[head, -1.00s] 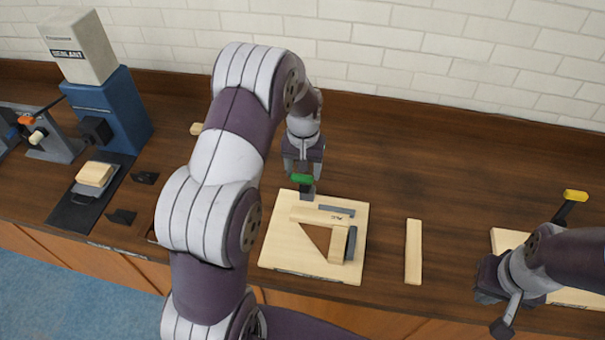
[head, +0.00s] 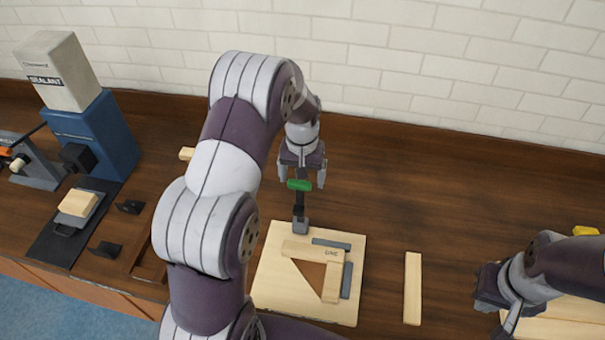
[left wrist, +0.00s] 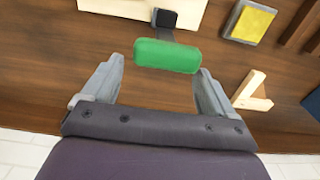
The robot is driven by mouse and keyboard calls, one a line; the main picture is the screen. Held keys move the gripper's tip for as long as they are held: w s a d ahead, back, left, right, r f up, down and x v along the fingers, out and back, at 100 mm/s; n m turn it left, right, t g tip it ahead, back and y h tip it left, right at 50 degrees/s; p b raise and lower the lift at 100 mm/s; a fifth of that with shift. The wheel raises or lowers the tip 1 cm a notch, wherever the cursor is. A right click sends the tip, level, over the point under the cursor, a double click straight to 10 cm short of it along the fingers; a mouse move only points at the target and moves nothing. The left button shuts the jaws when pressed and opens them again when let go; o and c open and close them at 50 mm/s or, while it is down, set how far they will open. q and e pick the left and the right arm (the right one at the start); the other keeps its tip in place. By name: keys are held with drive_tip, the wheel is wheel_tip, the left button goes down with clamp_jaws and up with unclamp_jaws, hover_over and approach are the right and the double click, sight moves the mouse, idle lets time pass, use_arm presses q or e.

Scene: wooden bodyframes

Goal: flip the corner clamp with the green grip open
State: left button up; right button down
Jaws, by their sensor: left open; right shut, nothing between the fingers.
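The corner clamp's green grip (head: 299,185) sits on a dark lever (head: 299,204) that rises from a grey base (head: 300,226) at the back edge of the pale jig board (head: 263,285). The lever leans up and away from the board. My left gripper (head: 302,178) is open over the green grip. In the left wrist view the green grip (left wrist: 168,55) lies between and slightly beyond the open fingertips (left wrist: 160,72), apart from both fingers. My right gripper (head: 488,292) is shut and empty at the right, away from this clamp.
An L-shaped wooden frame piece (head: 320,254) lies on the board against grey stops. A loose wooden strip (head: 412,288) lies to its right. A yellow grip (head: 585,231) shows behind my right arm. A blue sealant dispenser (head: 95,135) stands at the left. Bare bench lies behind the strip.

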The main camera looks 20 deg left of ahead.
use_arm(q)
wheel_tip(320, 180, up, 13)
drive_tip(key=p, duration=0.1)
drive_tip(key=shift+f, duration=0.15)
